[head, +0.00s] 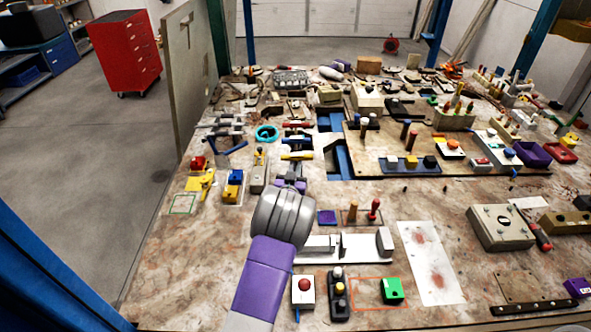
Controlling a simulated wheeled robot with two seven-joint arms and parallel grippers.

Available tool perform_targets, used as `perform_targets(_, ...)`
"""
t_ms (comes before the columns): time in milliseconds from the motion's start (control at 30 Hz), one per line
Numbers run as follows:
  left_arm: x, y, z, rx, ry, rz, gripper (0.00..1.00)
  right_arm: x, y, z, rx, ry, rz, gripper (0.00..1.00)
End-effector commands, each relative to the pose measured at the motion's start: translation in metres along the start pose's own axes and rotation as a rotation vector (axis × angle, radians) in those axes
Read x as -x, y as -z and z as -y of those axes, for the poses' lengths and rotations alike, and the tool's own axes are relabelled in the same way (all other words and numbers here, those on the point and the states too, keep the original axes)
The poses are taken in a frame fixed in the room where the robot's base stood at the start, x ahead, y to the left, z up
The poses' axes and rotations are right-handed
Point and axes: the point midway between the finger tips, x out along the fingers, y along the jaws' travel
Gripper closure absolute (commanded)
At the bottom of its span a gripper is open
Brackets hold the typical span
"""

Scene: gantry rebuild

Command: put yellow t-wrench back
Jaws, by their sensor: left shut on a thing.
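The yellow t-wrench (297,157) shows as a yellow crossbar just beyond my left gripper, in line with a blue and a red bar behind it. My left gripper (291,181) reaches in from the bottom of the head view, its purple fingers mostly hidden behind my grey wrist. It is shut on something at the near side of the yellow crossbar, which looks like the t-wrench. The wrench's shaft and lower end are hidden, so I cannot tell whether it is seated or lifted. My right gripper is not in view.
Blue (297,140) and red (298,124) bars lie close behind. A teal ring (266,133) and grey switch box (258,171) are left of them. A blue frame (341,158) stands close right. A white fixture (345,246) is right of my wrist.

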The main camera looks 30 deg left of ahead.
Motion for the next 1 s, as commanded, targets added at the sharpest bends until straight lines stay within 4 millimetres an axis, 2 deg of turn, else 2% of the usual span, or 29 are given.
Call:
perform_targets(467, -0.0002, -0.0028, 0.0001, 0.0, 0.0, -0.003, 1.0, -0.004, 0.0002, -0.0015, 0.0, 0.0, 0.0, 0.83)
perform_targets(500, -0.0002, -0.0028, 0.0001, 0.0, 0.0, -0.003, 0.88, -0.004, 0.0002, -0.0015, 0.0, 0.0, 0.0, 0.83)
perform_targets(700, -0.0001, -0.0032, 0.0, 0.0, 0.0, -0.002, 0.6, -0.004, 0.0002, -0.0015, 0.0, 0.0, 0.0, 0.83)
perform_targets(1000, 0.001, -0.0049, -0.0008, 0.0, -0.001, 0.002, 0.6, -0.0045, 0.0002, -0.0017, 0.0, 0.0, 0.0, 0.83)
